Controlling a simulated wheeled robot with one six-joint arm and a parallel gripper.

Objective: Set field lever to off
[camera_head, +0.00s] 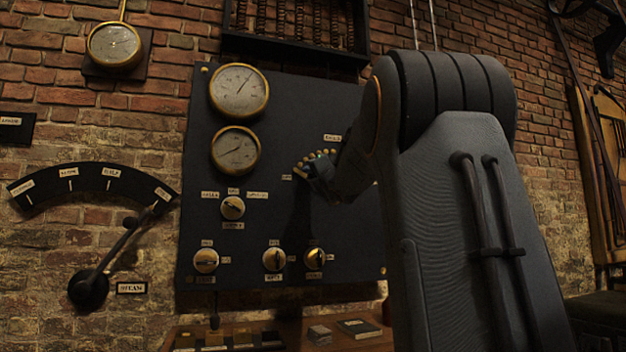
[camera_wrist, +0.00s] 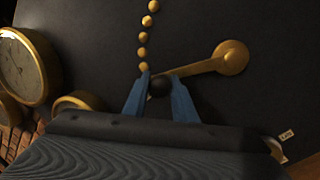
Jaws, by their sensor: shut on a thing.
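The field lever is a brass arm (camera_wrist: 200,68) with a round brass hub (camera_wrist: 231,57) and a black knob (camera_wrist: 160,88) at its free end, on the dark panel. My gripper (camera_wrist: 159,80) has its two blue fingers shut around the knob. A curved row of brass studs (camera_wrist: 143,38) runs up from near the knob in the wrist view. In the head view my gripper (camera_head: 312,175) is at the panel's right side, just below the studs (camera_head: 318,155). My arm hides the lever there, and the small labels beside it are too blurred to read.
The panel (camera_head: 290,110) also carries two brass gauges (camera_head: 239,90) and several brass knobs (camera_head: 274,259). A steam lever (camera_head: 120,247) with a curved scale is on the brick wall at left. A wooden shelf (camera_head: 370,340) with small items sits below. My arm fills the right.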

